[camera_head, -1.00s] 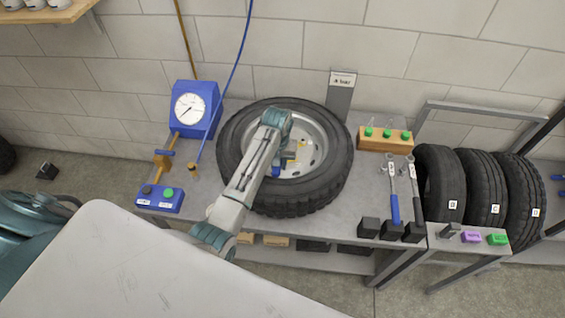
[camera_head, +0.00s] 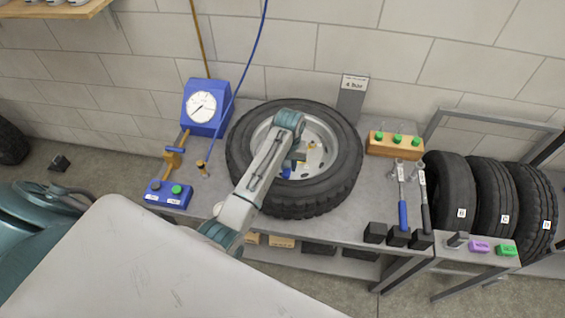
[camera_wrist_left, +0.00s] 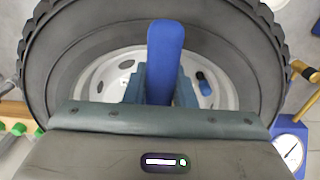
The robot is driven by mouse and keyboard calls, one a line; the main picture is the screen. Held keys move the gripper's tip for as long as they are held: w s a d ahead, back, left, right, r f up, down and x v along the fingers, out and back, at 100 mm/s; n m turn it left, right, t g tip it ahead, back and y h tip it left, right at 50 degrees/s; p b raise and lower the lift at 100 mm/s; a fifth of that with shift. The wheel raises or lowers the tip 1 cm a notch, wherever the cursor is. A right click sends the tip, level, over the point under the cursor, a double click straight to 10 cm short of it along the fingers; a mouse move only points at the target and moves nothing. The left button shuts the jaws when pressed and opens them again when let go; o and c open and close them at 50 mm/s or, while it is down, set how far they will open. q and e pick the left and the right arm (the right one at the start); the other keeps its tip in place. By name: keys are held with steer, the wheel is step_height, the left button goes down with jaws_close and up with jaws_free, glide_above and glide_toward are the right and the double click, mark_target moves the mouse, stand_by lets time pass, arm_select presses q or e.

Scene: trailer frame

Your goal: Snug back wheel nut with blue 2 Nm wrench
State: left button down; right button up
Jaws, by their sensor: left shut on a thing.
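The wheel lies flat on the bench, a black tyre (camera_head: 338,187) around a silver rim (camera_head: 322,140); it fills the back of the left wrist view (camera_wrist_left: 75,45). My left gripper (camera_head: 295,163) reaches over the rim's centre. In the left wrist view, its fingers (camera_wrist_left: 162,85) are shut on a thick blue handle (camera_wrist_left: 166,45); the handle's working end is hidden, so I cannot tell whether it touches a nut. A small blue-and-black piece (camera_wrist_left: 204,83) shows on the rim beyond. A blue-handled wrench (camera_head: 403,213) lies on the bench right of the wheel. My right gripper is out of view.
A blue gauge box (camera_head: 204,107) and a blue button box (camera_head: 166,194) stand left of the wheel. A wooden block (camera_head: 394,146) with green-topped pieces and a black-handled wrench (camera_head: 425,214) are at right. Several spare tyres (camera_head: 449,187) stand beyond.

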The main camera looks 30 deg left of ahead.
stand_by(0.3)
arm_select(q)
steer(key=shift+s+a+m, duration=0.15)
steer(key=shift+a+m, duration=0.3)
steer(key=shift+a, duration=0.35)
steer(key=shift+s+a+m, duration=0.15)
steer(key=shift+a+m, duration=0.3)
steer(key=shift+a, duration=0.3)
steer(key=shift+a, duration=0.15)
steer(key=shift+s+a+m, duration=0.1)
steer(key=shift+a+m, duration=0.8)
steer(key=shift+a, duration=0.7)
steer(key=shift+a, duration=0.1)
steer(key=shift+a+m, duration=0.9)
steer(key=shift+a, duration=0.75)
